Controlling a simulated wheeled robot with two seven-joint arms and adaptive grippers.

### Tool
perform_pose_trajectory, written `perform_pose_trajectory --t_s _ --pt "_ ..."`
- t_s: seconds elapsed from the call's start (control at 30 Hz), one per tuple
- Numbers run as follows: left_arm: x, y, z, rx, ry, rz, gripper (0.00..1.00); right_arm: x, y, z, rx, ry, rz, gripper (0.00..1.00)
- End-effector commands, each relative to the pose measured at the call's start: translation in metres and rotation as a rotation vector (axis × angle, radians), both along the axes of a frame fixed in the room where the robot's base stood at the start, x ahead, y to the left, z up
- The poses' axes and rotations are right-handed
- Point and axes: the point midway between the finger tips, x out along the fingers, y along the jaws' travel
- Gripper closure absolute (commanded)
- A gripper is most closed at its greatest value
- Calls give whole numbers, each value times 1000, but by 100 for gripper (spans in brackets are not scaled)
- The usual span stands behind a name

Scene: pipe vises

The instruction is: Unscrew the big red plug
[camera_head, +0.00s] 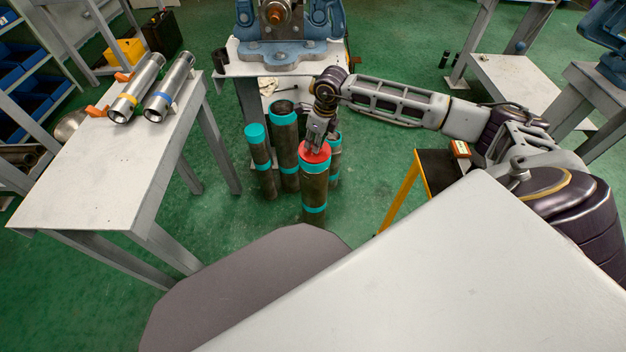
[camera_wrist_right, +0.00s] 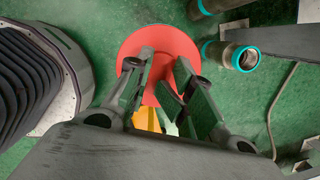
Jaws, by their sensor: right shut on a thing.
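The big red plug (camera_head: 315,153) sits on top of the nearest upright dark pipe (camera_head: 314,186), which has teal bands and stands on the green floor. My right gripper (camera_head: 316,143) comes down on the plug from above. In the right wrist view the plug (camera_wrist_right: 190,45) is a wide red disc beyond the fingers. The right gripper (camera_wrist_right: 165,75) is shut on the plug, though the exact contact is partly hidden by the fingers. My left gripper is not in view.
Several other upright pipes with teal bands, one of them (camera_head: 258,150), stand close behind and beside the plugged pipe. A grey table (camera_head: 85,185) with two shiny pipes is at left. A blue vise (camera_head: 285,50) stands behind. A small black table (camera_head: 437,170) is at right.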

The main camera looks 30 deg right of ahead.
Motion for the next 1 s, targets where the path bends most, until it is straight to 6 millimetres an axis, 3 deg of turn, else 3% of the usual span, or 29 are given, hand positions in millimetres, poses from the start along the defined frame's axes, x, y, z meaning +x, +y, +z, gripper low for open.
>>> perform_pose_trajectory --t_s 1.0 --pt "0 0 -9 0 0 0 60 5 1 4 1 -17 481 100"
